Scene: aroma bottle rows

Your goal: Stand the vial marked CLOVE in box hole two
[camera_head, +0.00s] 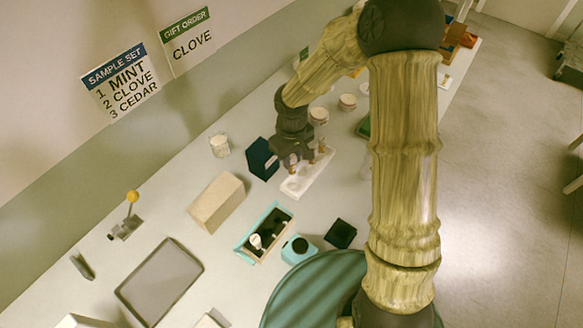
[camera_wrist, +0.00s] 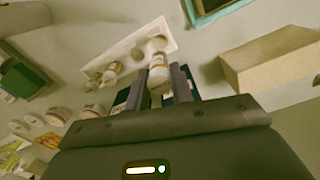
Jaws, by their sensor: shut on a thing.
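My gripper (camera_head: 293,162) is over the white vial rack (camera_head: 297,187) in the head view. In the wrist view my gripper (camera_wrist: 160,86) is shut on a vial (camera_wrist: 158,72) with a white cap and a pale label. The label's words are too small to read. The rack (camera_wrist: 128,46) lies behind it, with other vials (camera_wrist: 110,74) at its far end; I cannot tell whether the held vial is clear of the rack. The teal-rimmed box (camera_head: 242,250) has a dark inside, with one white-topped vial (camera_head: 256,241) standing in it. Its holes are hard to tell apart.
A wall sign (camera_head: 122,83) lists mint, clove, cedar as 1, 2, 3; another sign (camera_head: 190,42) reads clove.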

